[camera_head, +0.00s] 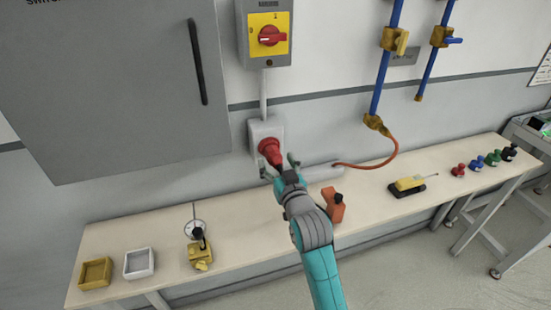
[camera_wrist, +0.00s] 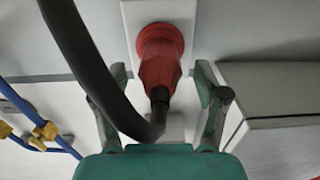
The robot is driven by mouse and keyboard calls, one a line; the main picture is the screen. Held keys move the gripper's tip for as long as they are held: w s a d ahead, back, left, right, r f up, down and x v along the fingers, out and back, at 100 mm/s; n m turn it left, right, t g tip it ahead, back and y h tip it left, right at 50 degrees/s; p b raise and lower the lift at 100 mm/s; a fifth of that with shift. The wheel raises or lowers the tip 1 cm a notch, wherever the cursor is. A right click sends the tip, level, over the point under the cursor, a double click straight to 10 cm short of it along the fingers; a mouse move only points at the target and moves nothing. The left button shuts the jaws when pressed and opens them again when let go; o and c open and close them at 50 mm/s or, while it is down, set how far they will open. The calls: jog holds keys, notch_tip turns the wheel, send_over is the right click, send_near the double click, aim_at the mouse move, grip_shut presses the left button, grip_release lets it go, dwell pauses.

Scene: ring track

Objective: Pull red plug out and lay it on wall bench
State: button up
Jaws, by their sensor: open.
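The red plug (camera_head: 270,151) sits in the grey-white wall socket (camera_head: 257,130) above the bench. In the wrist view the plug (camera_wrist: 159,62) points into the socket plate, and a black cable (camera_wrist: 95,70) runs from its rear end. My gripper (camera_head: 279,164) is at the plug's near end. In the wrist view its two fingers (camera_wrist: 165,85) are open, one on each side of the plug's rear part, with gaps visible. The wall bench (camera_head: 255,228) is a long pale wooden top below the socket.
On the bench stand a yellow tray (camera_head: 95,272), a white tray (camera_head: 139,263), a dial gauge stand (camera_head: 200,250), an orange object (camera_head: 334,204), a yellow-black tool (camera_head: 407,187) and several coloured knobs (camera_head: 476,165). A grey cabinet (camera_head: 115,90) and red-yellow switch (camera_head: 269,36) are near the socket.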

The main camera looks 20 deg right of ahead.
aim_at(279, 167)
jog(key=shift+w, duration=1.35)
grip_shut()
jog(key=shift+s, duration=3.05)
